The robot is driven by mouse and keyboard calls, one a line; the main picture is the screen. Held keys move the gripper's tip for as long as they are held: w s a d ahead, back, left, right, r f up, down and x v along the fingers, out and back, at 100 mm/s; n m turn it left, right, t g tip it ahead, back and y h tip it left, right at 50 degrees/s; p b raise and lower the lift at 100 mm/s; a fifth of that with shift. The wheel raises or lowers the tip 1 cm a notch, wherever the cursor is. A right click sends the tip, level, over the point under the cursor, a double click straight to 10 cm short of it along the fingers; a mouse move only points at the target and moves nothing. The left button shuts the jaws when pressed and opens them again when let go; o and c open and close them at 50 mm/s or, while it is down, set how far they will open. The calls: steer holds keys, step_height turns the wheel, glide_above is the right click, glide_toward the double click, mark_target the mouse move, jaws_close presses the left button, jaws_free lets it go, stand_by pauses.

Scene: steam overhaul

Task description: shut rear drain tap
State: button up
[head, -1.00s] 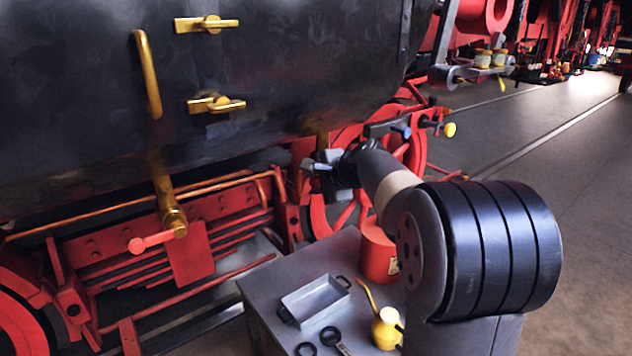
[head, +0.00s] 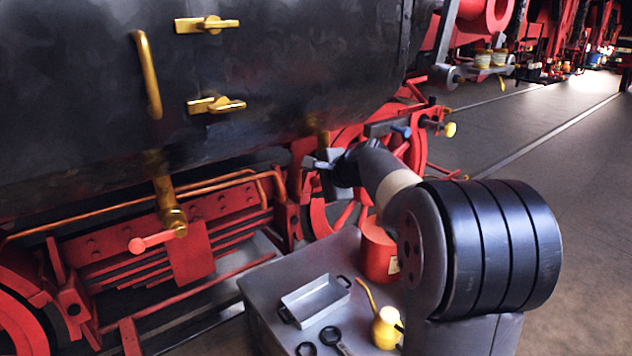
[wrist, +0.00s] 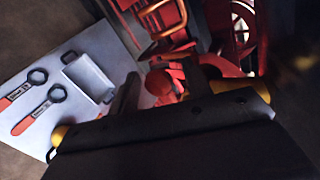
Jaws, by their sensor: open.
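A brass drain tap (head: 172,212) hangs below the black tank at left in the head view. Its red-ended lever (head: 150,241) sticks out to the left, close to level. A second brass fitting (head: 322,139) shows under the tank farther right, partly hidden behind my gripper. I cannot tell from the frames which is the rear tap. My gripper (head: 318,170) is open, just below that second fitting and well right of the first tap. In the wrist view, a round red thing (wrist: 158,82) shows between my dark fingers; I cannot tell what it is or whether they touch it.
A grey cart top (head: 262,290) below my arm carries a tray (head: 316,300), a red can (head: 378,252), a yellow oil can (head: 386,328) and wrenches (wrist: 38,110). Red wheels and frame lie behind my gripper. Open floor (head: 510,125) is at right.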

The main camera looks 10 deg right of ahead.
steer(key=v, duration=1.1)
steer(key=shift+w+f, duration=0.1)
steer(key=shift+w, duration=0.05)
steer(key=x, duration=1)
steer(key=shift+w+a+f, duration=0.2)
steer(key=shift+w+f, duration=0.05)
steer(key=shift+w, duration=0.05)
steer(key=shift+f, duration=0.15)
steer(key=shift+s, duration=0.1)
